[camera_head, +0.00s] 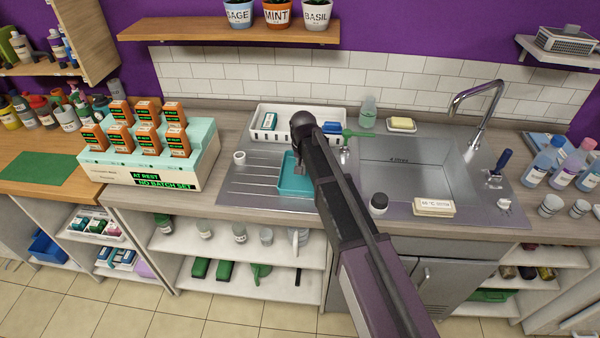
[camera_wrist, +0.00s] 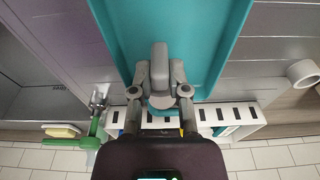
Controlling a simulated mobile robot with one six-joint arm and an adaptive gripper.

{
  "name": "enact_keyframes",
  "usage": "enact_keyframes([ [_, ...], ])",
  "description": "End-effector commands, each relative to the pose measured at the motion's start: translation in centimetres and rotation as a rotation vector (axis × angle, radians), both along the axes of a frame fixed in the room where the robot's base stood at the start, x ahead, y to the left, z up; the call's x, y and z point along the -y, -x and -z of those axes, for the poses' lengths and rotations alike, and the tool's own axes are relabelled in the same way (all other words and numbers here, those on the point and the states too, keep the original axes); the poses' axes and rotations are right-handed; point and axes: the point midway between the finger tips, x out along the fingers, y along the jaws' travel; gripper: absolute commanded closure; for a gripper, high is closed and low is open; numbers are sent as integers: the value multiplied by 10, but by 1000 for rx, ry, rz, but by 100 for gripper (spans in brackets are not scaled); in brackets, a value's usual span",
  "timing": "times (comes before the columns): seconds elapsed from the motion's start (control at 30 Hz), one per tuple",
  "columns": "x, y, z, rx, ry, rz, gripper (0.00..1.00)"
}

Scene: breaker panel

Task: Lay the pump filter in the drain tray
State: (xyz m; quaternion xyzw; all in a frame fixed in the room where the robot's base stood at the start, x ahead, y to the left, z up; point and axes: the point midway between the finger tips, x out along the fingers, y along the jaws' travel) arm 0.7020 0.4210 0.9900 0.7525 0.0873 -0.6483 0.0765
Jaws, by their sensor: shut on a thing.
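The pump filter (camera_wrist: 159,66) is a small grey rounded piece with a wider round end. My gripper (camera_wrist: 162,90) is shut on it, with one finger on each side. In the wrist view the filter is in front of the teal drain tray (camera_wrist: 215,40); I cannot tell whether it touches the tray floor. In the head view the drain tray (camera_head: 294,187) lies on the ribbed drainer left of the sink. My arm hides its right part, and the filter is hard to make out there.
A white slotted rack (camera_head: 264,137) stands behind the tray. A white ring (camera_head: 239,157) sits left of it. The sink basin (camera_head: 405,180) and tap (camera_head: 470,100) are to the right. A green-handled tool (camera_wrist: 85,142) lies near the rack.

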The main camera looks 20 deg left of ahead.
Motion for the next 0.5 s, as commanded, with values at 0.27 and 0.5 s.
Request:
enact_keyframes([
  [0.27, -1, 0, 0, 0, 0, -1, 100],
  [0.5, -14, -4, 2, 0, 0, -3, 100],
])
